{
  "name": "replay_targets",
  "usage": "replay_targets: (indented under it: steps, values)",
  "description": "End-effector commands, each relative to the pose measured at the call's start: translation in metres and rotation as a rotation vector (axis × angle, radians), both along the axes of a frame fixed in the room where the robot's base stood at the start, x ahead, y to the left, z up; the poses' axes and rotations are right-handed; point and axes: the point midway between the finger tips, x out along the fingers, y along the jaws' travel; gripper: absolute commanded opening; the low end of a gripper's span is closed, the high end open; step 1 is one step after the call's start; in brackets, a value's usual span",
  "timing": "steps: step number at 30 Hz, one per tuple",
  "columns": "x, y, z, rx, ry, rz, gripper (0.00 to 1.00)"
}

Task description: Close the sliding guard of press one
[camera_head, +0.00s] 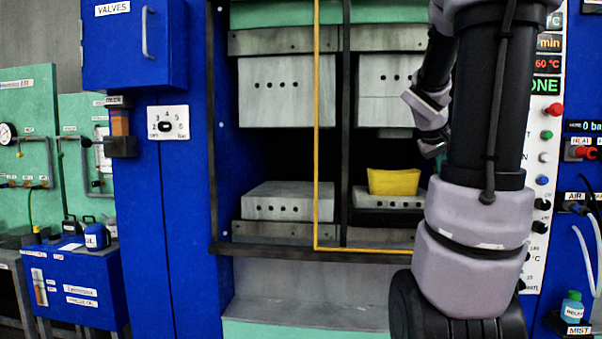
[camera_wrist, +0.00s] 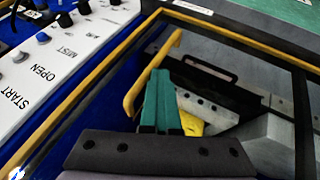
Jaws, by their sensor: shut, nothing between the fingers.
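The sliding guard (camera_head: 316,120) has a thin yellow edge. In the head view its upright left edge crosses the middle of the press opening, and its lower rail runs right behind my arm. The left part of the opening is uncovered. In the wrist view the yellow guard frame (camera_wrist: 98,72) surrounds a clear pane with a yellow bar handle (camera_wrist: 150,75). My gripper (camera_wrist: 163,82) has green fingers, shut and empty, just right of the handle; I cannot tell whether they touch it. In the head view my arm hides the handle and the fingertips.
Inside the press, grey blocks (camera_head: 285,202) sit below upper blocks, with a yellow piece (camera_head: 393,181) on the lower right one. A white control panel (camera_wrist: 50,62) with buttons and knobs stands beside the guard. A blue valves box (camera_head: 133,45) hangs at left.

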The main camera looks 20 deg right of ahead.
Motion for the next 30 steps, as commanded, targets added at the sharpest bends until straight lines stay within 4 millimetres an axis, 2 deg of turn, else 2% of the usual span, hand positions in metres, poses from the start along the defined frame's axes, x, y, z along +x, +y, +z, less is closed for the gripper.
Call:
replay_targets:
  steps: [3,10,16,30]
  values:
    - [-0.012,-0.027,0.0,0.0,0.0,-0.004,0.0]
    - [-0.025,-0.057,0.0,-0.001,0.0,0.0,0.0]
    - [-0.029,-0.066,0.0,-0.001,0.002,0.0,0.0]
    - [-0.03,-0.069,0.0,-0.003,0.002,-0.004,0.0]
